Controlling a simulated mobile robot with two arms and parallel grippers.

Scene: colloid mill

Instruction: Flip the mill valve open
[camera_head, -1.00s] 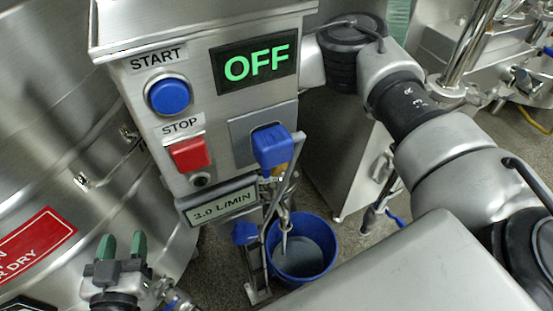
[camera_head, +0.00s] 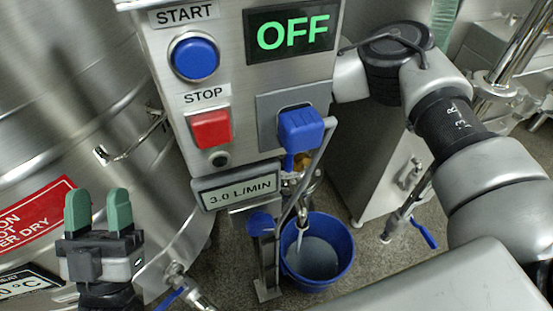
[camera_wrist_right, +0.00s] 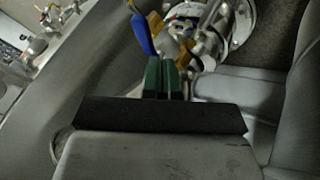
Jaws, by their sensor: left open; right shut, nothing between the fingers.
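A valve with a slim blue lever (camera_wrist_right: 142,35) and brass and steel fittings (camera_wrist_right: 185,35) shows in the right wrist view. My right gripper (camera_wrist_right: 160,68) has its green fingers together, empty, just below the fittings and close to the lever; contact cannot be told. In the head view my right arm runs behind the control box, and its gripper is hidden. My left gripper (camera_head: 98,210) is open and empty at the lower left, in front of the steel tank. The control box (camera_head: 236,95) has a display (camera_head: 293,33) reading OFF.
The box carries a blue START button (camera_head: 195,58), a red STOP button (camera_head: 211,129) and a blue-capped fitting (camera_head: 300,128). A blue bucket (camera_head: 340,275) stands on the floor below. Another blue lever (camera_head: 424,232) sits to its right. A steel tank (camera_head: 60,100) fills the left.

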